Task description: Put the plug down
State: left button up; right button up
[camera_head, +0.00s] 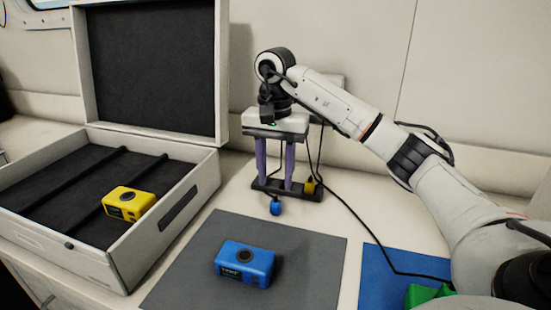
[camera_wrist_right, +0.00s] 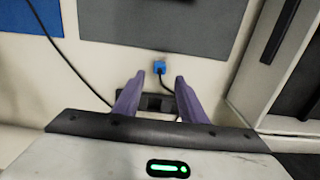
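A small blue plug (camera_head: 275,207) on a black cable lies on the pale table in front of a black holder (camera_head: 273,190). It also shows in the right wrist view (camera_wrist_right: 159,67), just beyond my fingertips. A yellow plug (camera_head: 309,187) is at the right end of the holder. My right gripper (camera_head: 275,180) points down over the holder. Its two purple fingers are apart, and the right wrist view shows nothing gripped between them (camera_wrist_right: 159,82). Whether the fingertips touch the holder cannot be told. My left gripper is not in view.
A blue camera-like device (camera_head: 245,263) sits on a grey mat (camera_head: 312,250). A yellow device (camera_head: 128,202) sits in an open case (camera_head: 187,200) at left. A blue mat (camera_head: 378,270) with a green object (camera_head: 425,295) lies at right. A loose black cable (camera_head: 350,212) crosses the table.

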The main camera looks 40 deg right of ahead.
aim_at(275, 197)
notch_tip(275, 197, up, 4)
jog(key=shift+r+p, duration=0.15)
jog(key=shift+p, duration=0.4)
jog(key=shift+f, duration=0.6)
notch_tip(275, 197, down, 6)
jog(key=shift+b, duration=1.2)
notch_tip(275, 197, down, 4)
jog(key=shift+f, duration=0.25)
jog(key=shift+r, duration=1.4)
